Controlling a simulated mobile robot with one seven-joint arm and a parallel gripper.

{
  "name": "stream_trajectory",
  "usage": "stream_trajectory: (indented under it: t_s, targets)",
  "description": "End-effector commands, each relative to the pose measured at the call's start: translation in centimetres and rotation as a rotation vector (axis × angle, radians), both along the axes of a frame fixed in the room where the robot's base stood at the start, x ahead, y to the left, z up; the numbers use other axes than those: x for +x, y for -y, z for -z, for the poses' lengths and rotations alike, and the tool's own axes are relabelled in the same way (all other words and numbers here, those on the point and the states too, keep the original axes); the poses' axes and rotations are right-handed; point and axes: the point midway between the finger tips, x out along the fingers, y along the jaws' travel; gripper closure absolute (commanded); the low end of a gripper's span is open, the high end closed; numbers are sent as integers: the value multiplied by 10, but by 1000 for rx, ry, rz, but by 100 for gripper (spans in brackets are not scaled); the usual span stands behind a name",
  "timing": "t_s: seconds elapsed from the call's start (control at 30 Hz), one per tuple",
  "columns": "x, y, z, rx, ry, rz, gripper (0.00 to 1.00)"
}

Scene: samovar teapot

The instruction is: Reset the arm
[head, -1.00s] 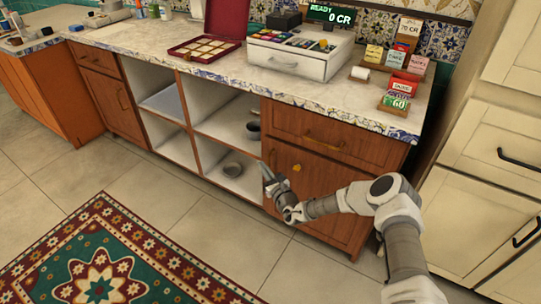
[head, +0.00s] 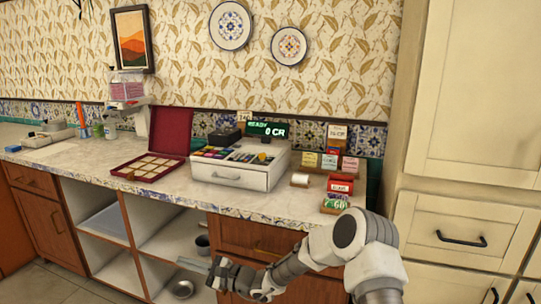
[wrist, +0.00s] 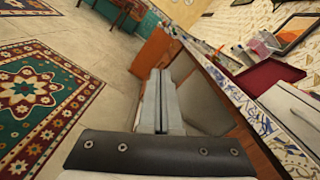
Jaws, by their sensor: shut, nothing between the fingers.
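My gripper (head: 216,274) is low in the head view, in front of the wooden cabinet below the counter and left of the drawer. In the wrist view its two long fingers (wrist: 163,103) lie side by side and touching, with nothing between them. My arm reaches in from the lower right of the head view and is bent. The gripper is apart from the counter edge. No samovar or teapot can be made out in these frames.
The counter (head: 70,160) holds a white cash register (head: 245,172), an open red box (head: 155,160) and several small card packs on the right. Open shelves (head: 165,240) hold a dark cup and a bowl. Cream cabinets (head: 455,210) stand close on the right. A patterned rug (wrist: 40,105) lies on the floor.

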Motion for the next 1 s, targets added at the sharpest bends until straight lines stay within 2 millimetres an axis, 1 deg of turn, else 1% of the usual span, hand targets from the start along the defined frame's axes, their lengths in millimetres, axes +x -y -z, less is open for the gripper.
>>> stream_trajectory:
  t_s: [0.03,0.2,0.37,0.47,0.57,0.77,1.0]
  targets:
    - [-10,1,-17,-43,54,-49,100]
    - [-48,10,-53,-189,203,-202,100]
    - [-83,29,-78,-343,331,-326,100]
    - [-103,45,-90,-444,404,-393,100]
    - [-123,63,-102,-550,475,-452,100]
    - [-159,107,-122,-768,597,-548,100]
    - [-199,170,-143,-1039,718,-621,100]
